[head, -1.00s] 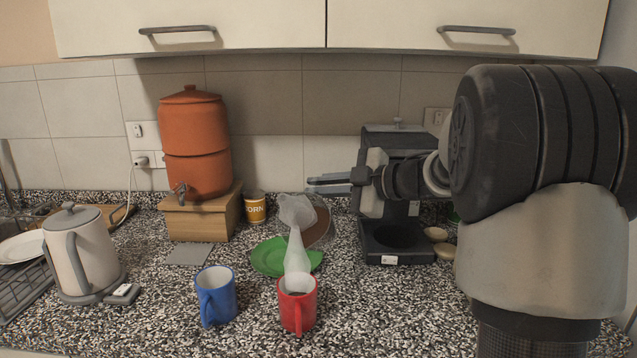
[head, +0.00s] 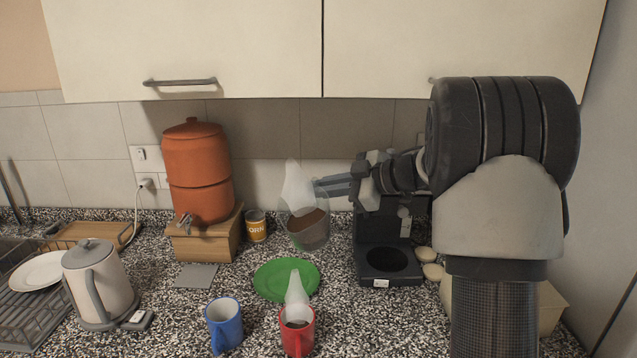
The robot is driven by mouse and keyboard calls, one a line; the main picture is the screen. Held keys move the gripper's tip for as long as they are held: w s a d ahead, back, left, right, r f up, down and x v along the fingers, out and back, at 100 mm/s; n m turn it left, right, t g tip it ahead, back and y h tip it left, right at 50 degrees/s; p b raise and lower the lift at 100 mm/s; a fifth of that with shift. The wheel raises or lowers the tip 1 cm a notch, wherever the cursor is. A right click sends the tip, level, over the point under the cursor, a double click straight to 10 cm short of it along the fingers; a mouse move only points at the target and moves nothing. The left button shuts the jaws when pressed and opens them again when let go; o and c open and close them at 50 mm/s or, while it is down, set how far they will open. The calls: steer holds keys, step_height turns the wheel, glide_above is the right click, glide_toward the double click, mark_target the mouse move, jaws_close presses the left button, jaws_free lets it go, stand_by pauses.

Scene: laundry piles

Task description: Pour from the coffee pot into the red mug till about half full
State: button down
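The coffee pot (head: 308,232) is clear glass with brown coffee in its lower part. It is in the air behind the green plate, slightly tilted. My gripper (head: 320,188) reaches in from the right, and its grey fingers are at the pot's upper right side, holding it. The grip itself is partly hidden. The red mug (head: 299,341) stands upright on the counter at the bottom of the head view, in front of and below the pot. Dark liquid (head: 297,323) shows inside it, below the rim; its exact level is unclear. Pale, see-through plumes rise over pot and mug.
A blue mug (head: 225,328) stands left of the red mug. A green plate (head: 270,284) lies behind them. The black coffee maker (head: 385,275) is at right. A kettle (head: 98,285), orange dispenser (head: 197,175) and corn can (head: 256,228) stand left. Cabinets hang above.

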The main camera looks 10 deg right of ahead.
steer(key=r+p, duration=0.3)
steer(key=shift+w+d+r+m+g+p, duration=0.1)
steer(key=shift+w+m+g+p, duration=0.1)
steer(key=shift+m+g+p, duration=0.15)
steer(key=w+d+m+g+y+p, duration=0.1)
steer(key=w+d+m+p, duration=0.1)
steer(key=w+d+p, duration=0.2)
steer(key=shift+w+m+g+p, duration=0.35)
steer(key=shift+w+p, duration=0.55)
steer(key=shift+w, duration=0.95)
